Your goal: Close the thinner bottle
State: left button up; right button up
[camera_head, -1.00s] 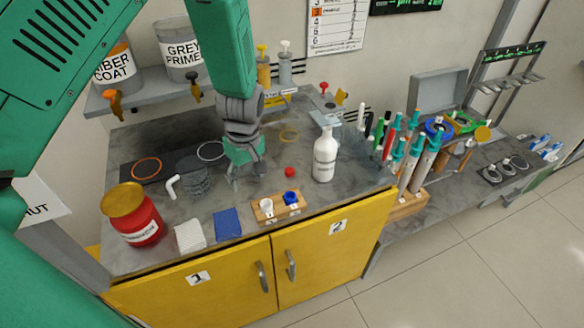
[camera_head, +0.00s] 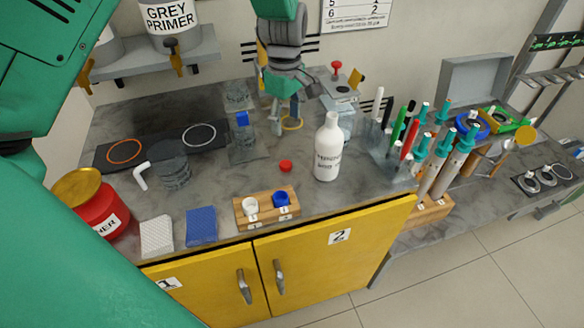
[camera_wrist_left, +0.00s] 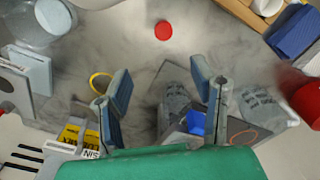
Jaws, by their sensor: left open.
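A white bottle (camera_head: 328,155) stands upright at the right of the bench; no cap shows on its narrow neck, and its label is too small to read surely. A red cap (camera_head: 286,166) lies on the bench to its left, and shows in the wrist view (camera_wrist_left: 163,30). A red can (camera_head: 100,213) with a gold lid stands at left, its partly hidden label ending in "NER". I cannot tell which container is the thinner. My left gripper (camera_head: 285,112) is open and empty above the back of the bench, fingers down, also in the wrist view (camera_wrist_left: 160,85).
A wooden block (camera_head: 266,208) at the front edge holds a white and a blue cap. Pens and tubes (camera_head: 405,135) crowd the right.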

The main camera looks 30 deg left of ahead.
pick_arm(q)
send_over(286, 163)
jog(key=f, duration=0.8)
jog(key=shift+w+a+f, duration=0.15)
jog(key=shift+w, duration=0.05)
jog(key=shift+f, duration=0.15)
jog(key=shift+a, duration=0.1)
jog(key=shift+s+d+f, duration=0.15)
jog(key=shift+f, duration=1.2)
jog(key=shift+s+d+f, duration=0.1)
jog(key=shift+f, duration=1.2)
jog(key=c, duration=0.8)
